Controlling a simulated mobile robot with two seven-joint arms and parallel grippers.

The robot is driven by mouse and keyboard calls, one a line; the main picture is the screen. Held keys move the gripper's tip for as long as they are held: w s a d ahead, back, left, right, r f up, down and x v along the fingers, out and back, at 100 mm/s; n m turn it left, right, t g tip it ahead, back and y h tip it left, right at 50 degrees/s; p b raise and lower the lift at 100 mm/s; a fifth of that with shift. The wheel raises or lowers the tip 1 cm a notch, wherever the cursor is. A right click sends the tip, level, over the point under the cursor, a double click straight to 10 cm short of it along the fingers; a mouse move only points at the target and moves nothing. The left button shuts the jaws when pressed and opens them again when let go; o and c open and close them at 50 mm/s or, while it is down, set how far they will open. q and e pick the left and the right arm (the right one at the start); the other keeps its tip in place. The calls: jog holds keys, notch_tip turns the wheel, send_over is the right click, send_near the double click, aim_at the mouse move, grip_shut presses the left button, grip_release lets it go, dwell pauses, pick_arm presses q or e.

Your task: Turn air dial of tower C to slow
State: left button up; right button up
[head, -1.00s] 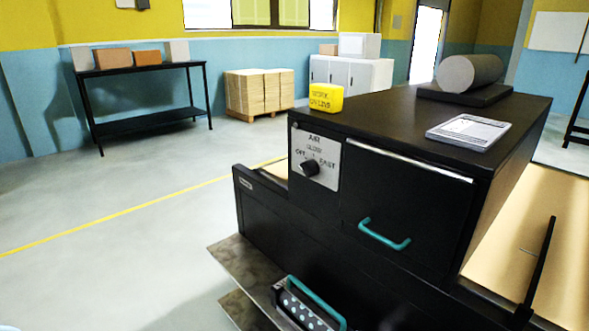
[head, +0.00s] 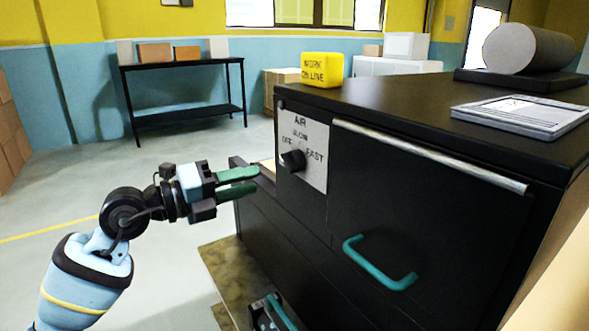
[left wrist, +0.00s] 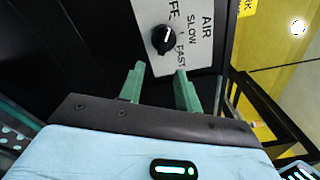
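The air dial (head: 293,160) is a round black knob on a light plate marked OFF, SLOW and FAST, on the front of a black cabinet (head: 420,200). It also shows in the left wrist view (left wrist: 164,39), where its white mark points up and slightly right, on the OFF to SLOW side; its exact setting is hard to tell. No tower letter is readable. My left gripper (head: 257,181) is open and empty, its green fingers apart, left of and a little below the dial. In the left wrist view its fingertips (left wrist: 159,69) are short of the dial, not touching.
A teal drawer handle (head: 378,265) sticks out right of and below the dial. A yellow block (head: 322,70), a paper pad (head: 522,115) and a grey roll (head: 530,48) are on the cabinet top. The floor to the left is open.

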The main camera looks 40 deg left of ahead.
aim_at(283, 162)
pick_arm(q)
jog(key=shift+w+a+r+y, duration=0.2)
jog(key=shift+a+r+y, duration=0.35)
jog(key=shift+r, duration=0.25)
jog(key=shift+w, duration=0.1)
jog(key=p+x, duration=0.1)
jog(key=x, duration=0.5)
jog(key=shift+r, duration=0.15)
jog(key=shift+x, duration=0.8)
grip_shut()
